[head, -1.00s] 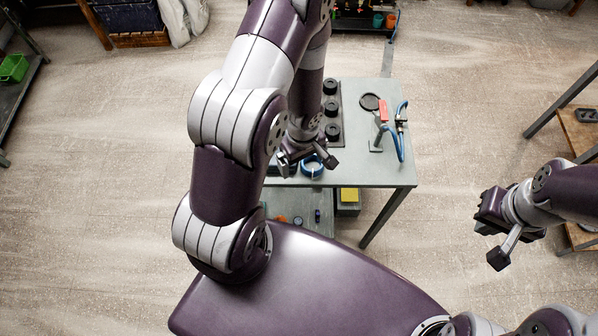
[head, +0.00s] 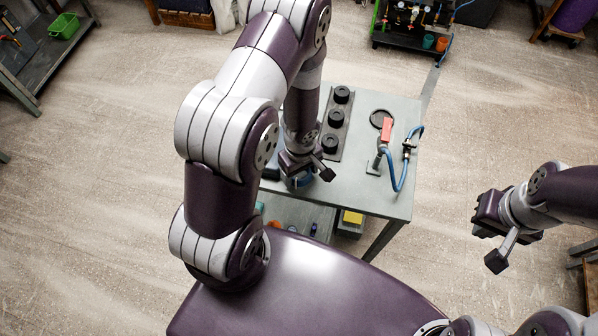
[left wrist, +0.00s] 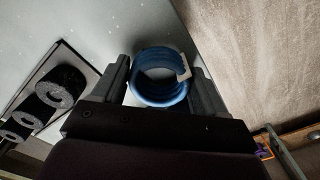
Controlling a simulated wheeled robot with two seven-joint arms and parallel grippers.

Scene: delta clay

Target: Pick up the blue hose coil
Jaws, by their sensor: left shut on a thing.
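The blue hose coil (left wrist: 147,95) sits between the two fingers of my left gripper (left wrist: 160,88) in the left wrist view, with a pale band on its right side. My left gripper is shut on it. In the head view the left gripper (head: 301,180) is at the near left edge of the grey table (head: 352,192). Only a sliver of the coil shows there; the gripper hides the rest. I cannot tell whether the coil touches the tabletop. My right gripper (head: 484,222) is off to the right, away from the table, and its finger opening is unclear.
A dark strip with black round knobs (head: 336,119) stands just behind the left gripper. A red-handled tool with a blue hose (head: 393,172) and a black disc (head: 381,118) are on the table's right part. A yellow-topped box (head: 352,217) is below. Bare tabletop lies between.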

